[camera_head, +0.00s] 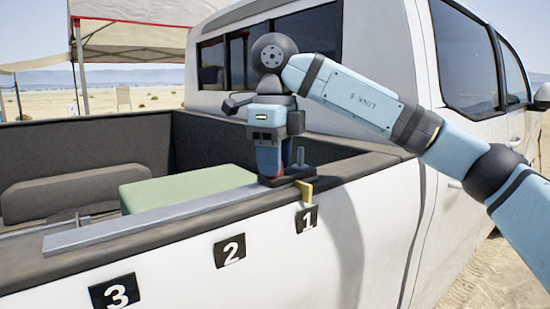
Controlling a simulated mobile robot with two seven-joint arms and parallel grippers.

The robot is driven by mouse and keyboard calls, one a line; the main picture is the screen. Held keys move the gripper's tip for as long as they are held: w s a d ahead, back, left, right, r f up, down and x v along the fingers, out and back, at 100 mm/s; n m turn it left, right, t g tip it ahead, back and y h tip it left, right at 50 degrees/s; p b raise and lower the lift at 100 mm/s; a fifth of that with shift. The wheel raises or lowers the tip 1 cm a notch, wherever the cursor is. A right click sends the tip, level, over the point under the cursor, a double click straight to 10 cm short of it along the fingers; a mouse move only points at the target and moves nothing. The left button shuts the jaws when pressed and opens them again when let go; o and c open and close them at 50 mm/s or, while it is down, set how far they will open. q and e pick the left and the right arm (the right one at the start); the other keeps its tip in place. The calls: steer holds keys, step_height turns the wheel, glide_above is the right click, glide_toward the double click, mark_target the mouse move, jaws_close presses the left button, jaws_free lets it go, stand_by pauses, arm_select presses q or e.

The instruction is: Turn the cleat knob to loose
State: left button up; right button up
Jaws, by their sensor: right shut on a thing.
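The cleat (292,179) has a dark base and sits on the truck bed's near side rail, above the marker numbered 1. A yellow piece (305,189) hangs at its front edge. My right gripper (271,163) comes down from above onto the cleat and is shut on its knob. The gripper covers most of the knob, so its turn setting cannot be read. A small dark upright part (300,156) stands just right of the fingers. My left gripper is not in view.
A grey metal rail (150,212) runs along the bed side (115,245). Markers 2 (229,251) and 3 (115,293) are on the white side panel. A green box (185,188) lies in the bed. The truck cab (385,60) stands close behind my right arm.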

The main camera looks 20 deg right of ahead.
steer(key=shift+n, duration=0.5)
steer(key=o, duration=0.9)
steer(key=shift+r, duration=0.1)
step_height(320, 180, up, 14)
steer(key=shift+f, duration=0.15)
stand_by(0.4)
